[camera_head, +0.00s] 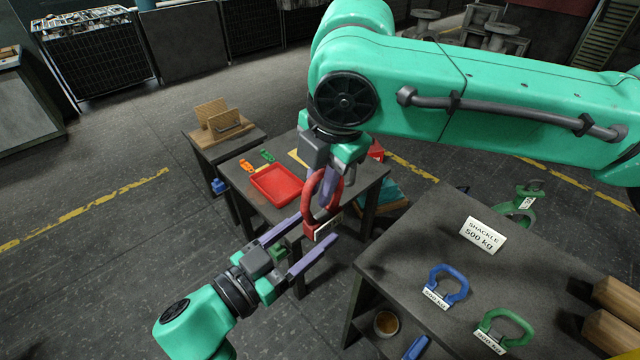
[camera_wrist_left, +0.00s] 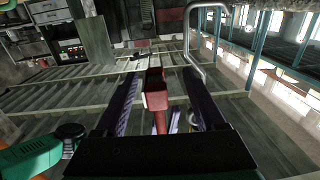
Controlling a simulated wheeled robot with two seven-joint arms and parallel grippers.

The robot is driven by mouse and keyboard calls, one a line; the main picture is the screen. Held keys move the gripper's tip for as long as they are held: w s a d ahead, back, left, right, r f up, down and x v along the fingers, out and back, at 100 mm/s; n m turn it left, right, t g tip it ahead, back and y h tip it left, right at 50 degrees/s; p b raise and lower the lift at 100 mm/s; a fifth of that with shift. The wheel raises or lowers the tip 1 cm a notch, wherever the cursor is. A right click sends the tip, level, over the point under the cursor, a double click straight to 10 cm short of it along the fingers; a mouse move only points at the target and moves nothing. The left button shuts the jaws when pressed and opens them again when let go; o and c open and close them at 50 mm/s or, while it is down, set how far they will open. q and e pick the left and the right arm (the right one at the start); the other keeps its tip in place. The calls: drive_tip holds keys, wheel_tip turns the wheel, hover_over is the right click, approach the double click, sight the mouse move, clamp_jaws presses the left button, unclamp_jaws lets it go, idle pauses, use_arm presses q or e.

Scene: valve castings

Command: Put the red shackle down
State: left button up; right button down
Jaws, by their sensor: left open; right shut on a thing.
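The red shackle (camera_head: 333,196) hangs in the air in the head view, its loop up and a white label on its lower bar. My right gripper (camera_head: 327,180) is shut on its loop from above; the grip is partly hidden. My left gripper (camera_head: 318,229) is open, its two purple fingers pointing up and right to either side of the shackle's lower end. In the left wrist view the red shackle (camera_wrist_left: 157,98) shows between the open left fingers (camera_wrist_left: 160,90). I cannot tell whether they touch it.
A red tray (camera_head: 276,196) lies on the small dark table (camera_head: 240,187), with orange and green pieces beside it. The right table (camera_head: 400,262) carries a "SHACKLE 500 kg" sign (camera_head: 483,236), a blue shackle (camera_head: 461,284) and a green shackle (camera_head: 520,321). Its left part is bare.

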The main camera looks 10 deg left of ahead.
use_arm(q)
drive_tip(key=a+f+n+t+y, duration=0.1)
drive_tip(key=a+f+n+y, duration=0.2)
drive_tip(key=a+f+y, duration=0.2)
drive_tip(key=a+f+n+t+y, duration=0.2)
drive_tip(key=a+f+n+y, duration=0.2)
drive_tip(key=f, duration=0.8)
drive_tip(key=shift+s+a+t+y, duration=0.3)
drive_tip(key=shift+s+a+y, duration=0.05)
drive_tip(key=shift+a+y, duration=0.55)
